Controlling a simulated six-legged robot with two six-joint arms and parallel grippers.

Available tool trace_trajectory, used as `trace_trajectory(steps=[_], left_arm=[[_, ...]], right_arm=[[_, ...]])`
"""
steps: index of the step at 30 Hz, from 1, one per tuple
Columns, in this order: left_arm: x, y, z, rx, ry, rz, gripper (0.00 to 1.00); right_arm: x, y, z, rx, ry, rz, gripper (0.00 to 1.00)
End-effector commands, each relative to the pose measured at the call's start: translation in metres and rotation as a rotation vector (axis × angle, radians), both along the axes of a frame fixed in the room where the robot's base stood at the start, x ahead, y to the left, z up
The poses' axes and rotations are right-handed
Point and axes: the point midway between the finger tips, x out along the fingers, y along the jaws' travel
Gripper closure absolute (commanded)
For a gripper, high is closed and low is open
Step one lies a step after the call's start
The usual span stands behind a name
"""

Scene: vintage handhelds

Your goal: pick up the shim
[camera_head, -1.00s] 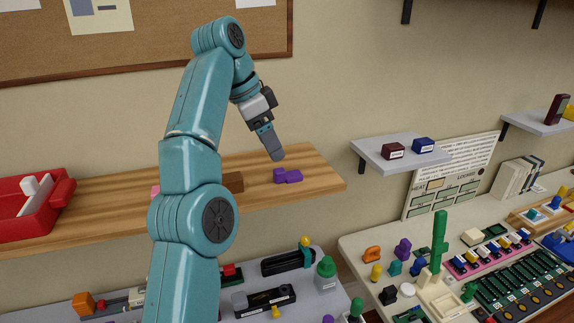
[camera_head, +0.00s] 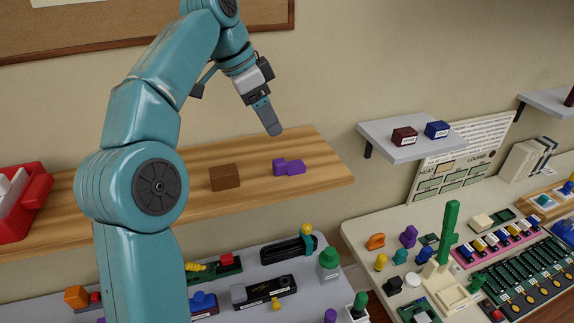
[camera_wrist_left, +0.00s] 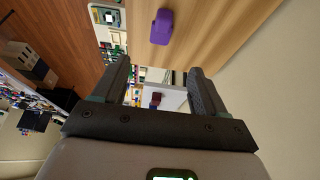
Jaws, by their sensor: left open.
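A purple stepped piece (camera_head: 289,167) lies on the wooden wall shelf, towards its right end. I cannot tell for certain whether it is the shim. A brown block (camera_head: 225,177) lies to its left on the same shelf. My left gripper (camera_head: 272,130) points down, above and slightly left of the purple piece, apart from it. In the left wrist view my gripper (camera_wrist_left: 158,70) is open with nothing between its fingers, and the purple piece (camera_wrist_left: 161,27) shows beyond the fingertips. My right gripper is not in view.
The wooden shelf (camera_head: 325,172) also holds a red bin (camera_head: 36,205) at far left. A small grey shelf (camera_head: 392,152) with two small boxes is at right. Below are a grey tabletop and a pale desk (camera_head: 352,236) crowded with small parts and panels.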

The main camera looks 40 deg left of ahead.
Motion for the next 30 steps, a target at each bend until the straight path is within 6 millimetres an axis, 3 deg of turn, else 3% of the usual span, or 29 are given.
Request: trace_trajectory(steps=[9, 17, 24, 30], left_arm=[[0.023, -0.012, -0.061, -0.002, 0.007, -0.003, 0.28], [0.034, -0.015, -0.082, -0.003, 0.007, -0.003, 0.28], [0.048, -0.021, -0.116, -0.003, 0.007, -0.003, 0.28], [0.05, -0.022, -0.123, -0.003, 0.005, -0.002, 0.28]], right_arm=[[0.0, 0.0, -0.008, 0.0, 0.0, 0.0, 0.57], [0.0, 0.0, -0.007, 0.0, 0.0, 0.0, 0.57], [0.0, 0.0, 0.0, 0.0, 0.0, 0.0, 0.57], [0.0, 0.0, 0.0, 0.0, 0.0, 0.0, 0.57]])
